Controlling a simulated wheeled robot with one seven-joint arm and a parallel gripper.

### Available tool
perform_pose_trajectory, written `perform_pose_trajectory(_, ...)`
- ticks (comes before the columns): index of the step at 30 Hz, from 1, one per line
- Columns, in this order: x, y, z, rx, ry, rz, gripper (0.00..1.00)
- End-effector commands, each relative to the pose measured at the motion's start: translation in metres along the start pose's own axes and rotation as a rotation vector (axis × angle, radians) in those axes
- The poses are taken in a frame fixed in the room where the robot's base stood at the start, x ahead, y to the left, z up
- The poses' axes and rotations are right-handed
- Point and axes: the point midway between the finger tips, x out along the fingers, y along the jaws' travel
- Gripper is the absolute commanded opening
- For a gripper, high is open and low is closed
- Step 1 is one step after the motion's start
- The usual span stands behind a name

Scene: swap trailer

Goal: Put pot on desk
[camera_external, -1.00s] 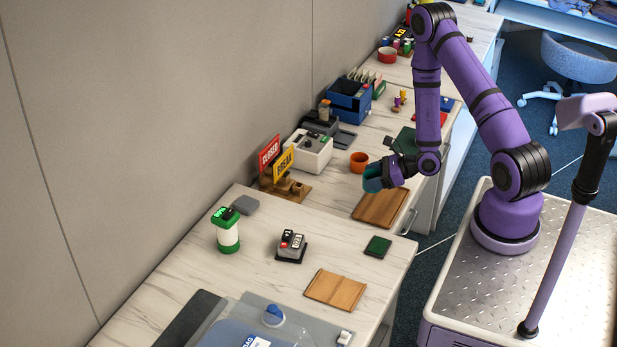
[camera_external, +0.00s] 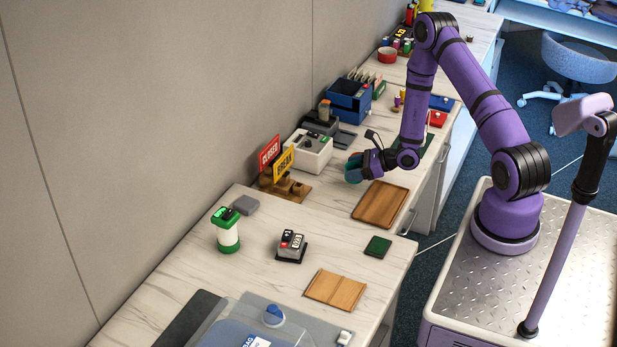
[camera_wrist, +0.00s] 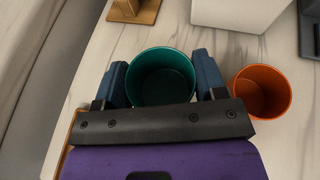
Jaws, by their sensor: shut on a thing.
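A teal pot (camera_wrist: 160,82) sits between the two fingers of my gripper (camera_wrist: 162,85) in the wrist view, its open rim facing the camera. In the external view my gripper (camera_external: 358,168) is shut on the teal pot (camera_external: 353,171) over the desk (camera_external: 335,196), left of the brown wooden tray's far end. I cannot tell whether the pot touches the desk. An orange pot (camera_wrist: 262,91) stands on the desk just right of my gripper in the wrist view. In the external view it is hidden behind my gripper.
The wooden tray (camera_external: 380,204) lies in front of my gripper. A white device (camera_external: 308,152) and the CLOSED and BREAK signs (camera_external: 277,160) stand to the left by the wall. A blue box (camera_external: 349,100) is farther back. Some bare desk lies between signs and tray.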

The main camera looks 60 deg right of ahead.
Motion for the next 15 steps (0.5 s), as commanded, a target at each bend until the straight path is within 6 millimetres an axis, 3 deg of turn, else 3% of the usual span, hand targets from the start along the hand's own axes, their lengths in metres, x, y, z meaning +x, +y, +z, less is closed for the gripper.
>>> perform_pose_trajectory(10,0.021,-0.017,0.006,-0.002,-0.001,0.0,0.41)
perform_pose_trajectory(15,0.029,-0.015,-0.018,0.003,0.002,0.001,0.41)
